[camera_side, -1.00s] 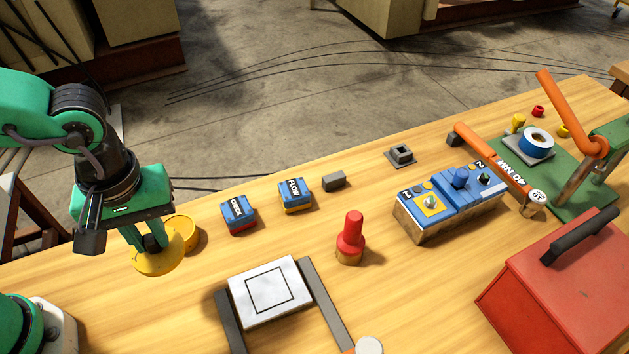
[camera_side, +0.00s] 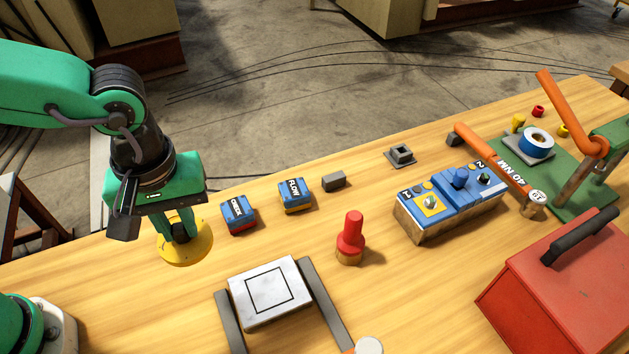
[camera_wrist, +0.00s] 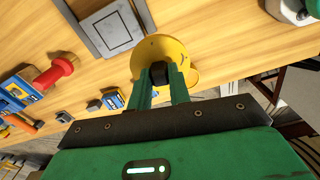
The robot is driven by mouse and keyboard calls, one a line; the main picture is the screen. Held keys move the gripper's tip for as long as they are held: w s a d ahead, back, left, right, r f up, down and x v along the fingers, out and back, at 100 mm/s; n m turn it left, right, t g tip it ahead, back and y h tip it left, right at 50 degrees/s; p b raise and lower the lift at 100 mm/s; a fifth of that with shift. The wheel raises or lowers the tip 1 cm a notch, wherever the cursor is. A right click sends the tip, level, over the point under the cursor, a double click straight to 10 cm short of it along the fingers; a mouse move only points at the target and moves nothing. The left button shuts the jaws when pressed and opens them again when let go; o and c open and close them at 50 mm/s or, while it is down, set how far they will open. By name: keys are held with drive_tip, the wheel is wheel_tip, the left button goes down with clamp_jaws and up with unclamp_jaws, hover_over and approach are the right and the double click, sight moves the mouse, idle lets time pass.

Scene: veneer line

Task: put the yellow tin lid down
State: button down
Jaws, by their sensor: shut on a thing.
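The yellow tin lid (camera_side: 187,254) is a flat round disc under my gripper (camera_side: 181,237), at the left of the bench in the side view. My gripper is shut on it. In the wrist view the lid (camera_wrist: 150,52) shows just past my gripper's fingertips (camera_wrist: 161,73), with a dark piece between the fingers. A second yellow edge (camera_wrist: 193,77), probably the yellow tin, shows beside the lid there. In the side view the tin is mostly hidden behind my gripper and the lid. I cannot tell whether the lid touches the tin or the bench.
Blue CHECK (camera_side: 238,214) and FLOW (camera_side: 294,195) blocks stand right of my gripper. A white plate with a square outline (camera_side: 270,292) lies in front between grey bars. A red-handled stamp (camera_side: 350,238) stands further right. Bare wood lies between the lid and the plate.

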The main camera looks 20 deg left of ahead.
drive_tip(key=w+d+m, duration=0.2)
drive_tip(key=w+d, duration=0.2)
drive_tip(key=d, duration=0.5)
drive_tip(key=w+d+m, duration=0.1)
drive_tip(key=w+d, duration=0.3)
drive_tip(key=d, duration=0.6)
drive_tip(key=d+f+m, duration=0.2)
drive_tip(key=d+f, duration=0.1)
drive_tip(key=d, duration=0.5)
drive_tip(key=s+d+f+m, duration=0.1)
drive_tip(key=d+f+m, duration=0.1)
drive_tip(key=d, duration=0.6)
drive_tip(key=shift+s+f, duration=0.3)
drive_tip(key=shift+f, duration=0.1)
drive_tip(key=shift+f, duration=2.55)
drive_tip(key=shift+f, duration=0.1)
drive_tip(key=shift+f, duration=2.35)
drive_tip(key=shift+f, duration=0.15)
